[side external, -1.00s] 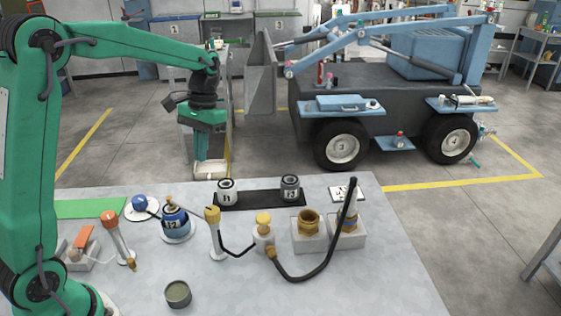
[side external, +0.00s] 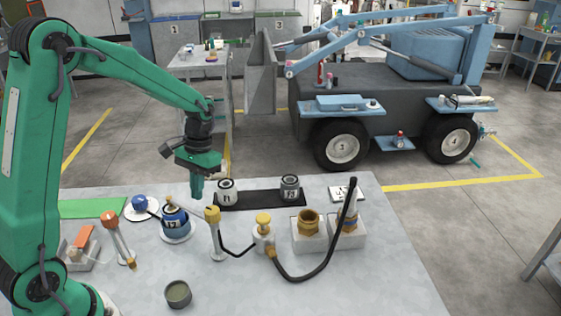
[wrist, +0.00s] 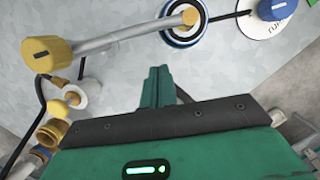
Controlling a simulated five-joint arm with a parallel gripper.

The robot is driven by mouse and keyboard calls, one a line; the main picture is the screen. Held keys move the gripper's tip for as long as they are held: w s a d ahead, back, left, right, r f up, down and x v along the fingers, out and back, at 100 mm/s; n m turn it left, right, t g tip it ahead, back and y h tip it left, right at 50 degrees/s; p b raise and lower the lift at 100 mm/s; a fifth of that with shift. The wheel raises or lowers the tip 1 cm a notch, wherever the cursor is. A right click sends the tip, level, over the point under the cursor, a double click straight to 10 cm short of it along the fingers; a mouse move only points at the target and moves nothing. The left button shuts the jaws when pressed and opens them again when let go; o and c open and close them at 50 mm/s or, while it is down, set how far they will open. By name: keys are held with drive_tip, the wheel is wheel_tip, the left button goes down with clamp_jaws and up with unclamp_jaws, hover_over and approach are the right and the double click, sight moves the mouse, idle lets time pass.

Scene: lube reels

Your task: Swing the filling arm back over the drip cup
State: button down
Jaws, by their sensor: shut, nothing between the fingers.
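The filling arm is a pale metal tube (wrist: 120,35) running from a yellow head (wrist: 45,55) on a post. Its tan tip is over the blue reel marked 12, which shows as a ringed round (wrist: 182,28). In the side view the yellow-capped post (side external: 212,215) stands right of the blue reel (side external: 174,217). An open grey-green cup (side external: 178,293), seemingly the drip cup, stands at the front of the table, apart from the arm's tip. My gripper (side external: 197,196) is shut and empty, pointing down behind and right of the blue reel. Its green fingers (wrist: 158,82) touch nothing visible.
A yellow-topped valve (side external: 263,230) with a black hose (side external: 310,272) is to the right. An orange-capped post (side external: 110,221) stands at left. The front right tabletop is clear.

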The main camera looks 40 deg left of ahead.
sight(180, 204)
drive_tip(key=shift+s+d+r, duration=0.15)
drive_tip(key=shift+s+r, duration=0.05)
drive_tip(key=shift+s, duration=0.6)
drive_tip(key=shift+s+d+r, duration=0.1)
drive_tip(key=shift+s+r, duration=0.05)
drive_tip(key=shift+s, duration=0.6)
drive_tip(key=shift+s+n, duration=1.3)
drive_tip(key=shift+s, duration=0.05)
drive_tip(key=s+d, duration=0.4)
drive_tip(key=s, duration=0.3)
drive_tip(key=shift+d, duration=0.25)
drive_tip(key=shift+a, duration=0.1)
